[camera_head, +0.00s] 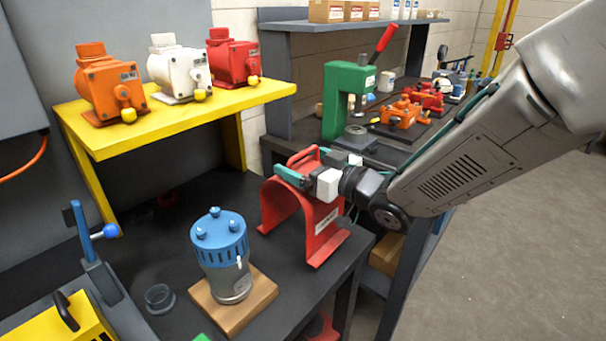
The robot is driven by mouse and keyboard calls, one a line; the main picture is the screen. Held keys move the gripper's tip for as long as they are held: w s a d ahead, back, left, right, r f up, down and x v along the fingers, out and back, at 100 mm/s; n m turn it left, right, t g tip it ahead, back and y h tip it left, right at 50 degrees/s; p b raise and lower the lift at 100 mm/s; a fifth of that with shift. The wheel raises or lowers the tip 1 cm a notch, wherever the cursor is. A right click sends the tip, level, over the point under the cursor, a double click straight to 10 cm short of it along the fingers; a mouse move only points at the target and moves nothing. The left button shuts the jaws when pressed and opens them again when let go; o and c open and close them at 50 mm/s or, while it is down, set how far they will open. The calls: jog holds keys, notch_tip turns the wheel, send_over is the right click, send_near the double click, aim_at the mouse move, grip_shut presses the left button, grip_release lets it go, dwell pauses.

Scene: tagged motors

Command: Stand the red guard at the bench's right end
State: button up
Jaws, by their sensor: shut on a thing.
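The red guard (323,230) is an arched sheet piece with a handle on top and a pale label on its side. It is upright near the right end of the dark bench (290,275). My gripper (292,172) reaches in from the right and is shut on the guard's top handle. The guard's feet are at or just above the bench top; I cannot tell whether they touch. The fingers and wrist hide part of the guard's upper side.
A blue-topped motor (221,255) stands on a wooden block left of the guard. A yellow shelf (170,125) behind holds orange, white and red motors. A green press (345,100) stands on a farther bench.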

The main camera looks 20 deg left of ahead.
notch_tip(320, 180, down, 3)
jog(key=shift+r, duration=0.1)
jog(key=o, duration=1.8)
jog(key=shift+f, duration=0.2)
jog(key=shift+r, duration=0.15)
jog(key=v, duration=1.2)
